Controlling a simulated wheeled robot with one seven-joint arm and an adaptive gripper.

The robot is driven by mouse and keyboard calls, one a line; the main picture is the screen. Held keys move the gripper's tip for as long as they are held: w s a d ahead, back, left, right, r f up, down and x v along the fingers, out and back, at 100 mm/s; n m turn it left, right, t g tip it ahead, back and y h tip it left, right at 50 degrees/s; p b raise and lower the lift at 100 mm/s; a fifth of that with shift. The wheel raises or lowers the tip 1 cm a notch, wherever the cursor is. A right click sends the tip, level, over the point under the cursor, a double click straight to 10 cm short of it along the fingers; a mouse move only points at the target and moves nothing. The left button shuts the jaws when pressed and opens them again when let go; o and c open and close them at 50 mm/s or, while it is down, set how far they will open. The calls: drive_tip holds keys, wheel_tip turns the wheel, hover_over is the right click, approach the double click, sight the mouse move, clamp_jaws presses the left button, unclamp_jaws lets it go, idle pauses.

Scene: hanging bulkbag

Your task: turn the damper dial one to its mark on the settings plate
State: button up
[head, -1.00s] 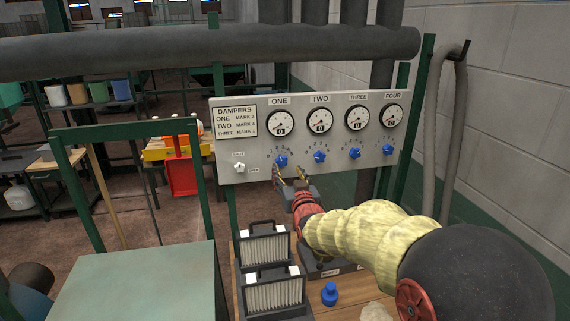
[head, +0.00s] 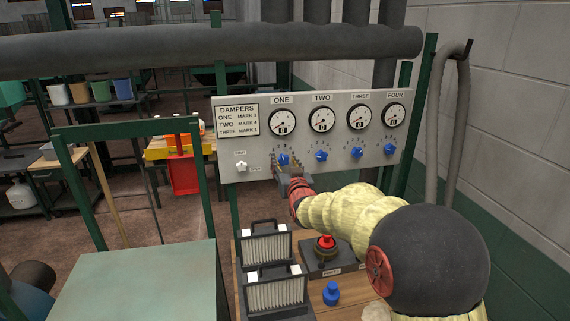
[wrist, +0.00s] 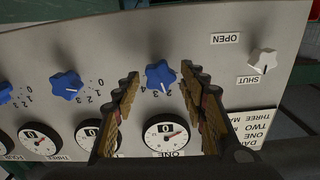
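The blue damper dial one (head: 283,159) is on the grey panel below the gauge labelled ONE (head: 282,123). In the wrist view the dial (wrist: 160,75) lies between my two open fingers, with a gap on both sides; its pointer is near the marks 3 and 4. My gripper (head: 284,170) is at the panel, and its fingertips (wrist: 160,82) stand either side of the dial. The settings plate (head: 238,122) is at the panel's upper left; its line for ONE appears to read MARK 3. Whether the fingers touch the dial cannot be told.
Blue dials two (head: 321,155), three (head: 357,152) and four (head: 389,149) are to the right on the panel. A white knob (head: 242,166) marked OPEN and SHUT is to the left. Filter boxes (head: 265,245), a red button (head: 326,242) and a blue knob (head: 331,293) are on the bench below.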

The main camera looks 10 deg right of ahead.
drive_tip(key=c, duration=0.9)
drive_tip(key=shift+f+m+b, duration=0.1)
drive_tip(key=shift+m+b, duration=0.2)
drive_tip(key=shift+b, duration=0.05)
drive_tip(key=m+b, duration=0.3)
drive_tip(key=shift+m+b, duration=0.8)
drive_tip(key=shift+m, duration=0.3)
drive_tip(key=o, duration=1.1)
drive_tip(key=shift+o, duration=0.2)
